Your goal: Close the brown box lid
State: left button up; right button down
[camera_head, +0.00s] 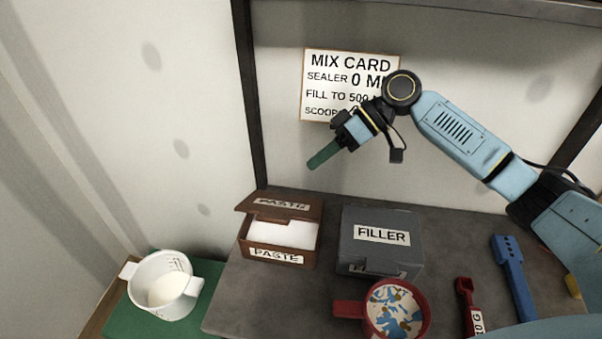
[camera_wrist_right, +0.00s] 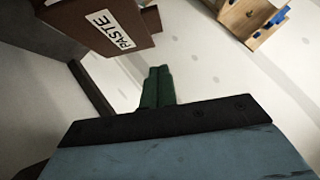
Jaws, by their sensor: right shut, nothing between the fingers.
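The brown box (camera_head: 279,232) labelled PASTE stands at the back left of the dark table. Its lid (camera_head: 276,207) is raised and tilted over the back of the box, and white contents show in the opening. In the right wrist view, a brown panel with a PASTE label (camera_wrist_right: 105,27) shows at the upper left. My right gripper (camera_head: 322,156) is shut and empty, with its green fingers together, in the air above and to the right of the box. The fingers also show in the right wrist view (camera_wrist_right: 157,88). My left gripper is not in view.
A grey FILLER box (camera_head: 380,238) stands right of the brown box. A red-handled cup (camera_head: 395,309), red scoop (camera_head: 468,300) and blue tool (camera_head: 510,270) lie in front and right. A white measuring cup (camera_head: 163,284) stands on a green surface at left.

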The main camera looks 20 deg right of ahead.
send_near(270, 216)
jog(key=w+a, duration=0.1)
jog(key=a, duration=0.1)
jog(key=w+a, duration=0.1)
jog(key=shift+a+p, duration=0.4)
jog(key=shift+s+a+f, duration=0.15)
jog(key=shift+s+f, duration=0.1)
jog(key=shift+f, duration=0.25)
jog(key=shift+s+a+f, duration=0.2)
jog(key=shift+s+f, duration=0.05)
jog(key=shift+f, duration=0.3)
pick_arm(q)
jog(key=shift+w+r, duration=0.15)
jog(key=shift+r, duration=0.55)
pick_arm(e)
jog(key=shift+s+a+f, duration=0.2)
jog(key=shift+s+f, duration=0.1)
jog(key=shift+f, duration=0.35)
